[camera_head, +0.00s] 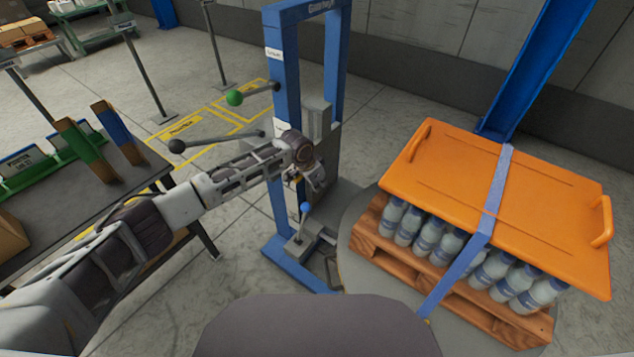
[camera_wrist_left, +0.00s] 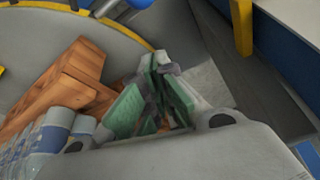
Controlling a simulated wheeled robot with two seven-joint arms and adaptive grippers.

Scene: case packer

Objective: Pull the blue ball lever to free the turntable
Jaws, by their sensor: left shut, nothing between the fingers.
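The blue ball (camera_head: 306,207) tops a short lever low on the blue frame (camera_head: 275,120). My left gripper (camera_head: 320,184) is just above and slightly right of the ball in the head view, seemingly apart from it. Its green-padded fingers (camera_wrist_left: 160,90) are closed together with nothing between them in the left wrist view. The grey round turntable (camera_head: 352,262) carries a wooden pallet (camera_head: 385,246) of bottles. A blue rounded part shows at the top edge of the left wrist view; I cannot tell whether it is the ball. My right gripper is not in view.
An orange lid (camera_head: 460,170) with a blue strap (camera_head: 492,200) covers the bottles (camera_head: 440,245). Levers with a green ball (camera_head: 235,98) and a black ball (camera_head: 177,146) stick out left of the frame. A dark table (camera_head: 60,215) stands at the left.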

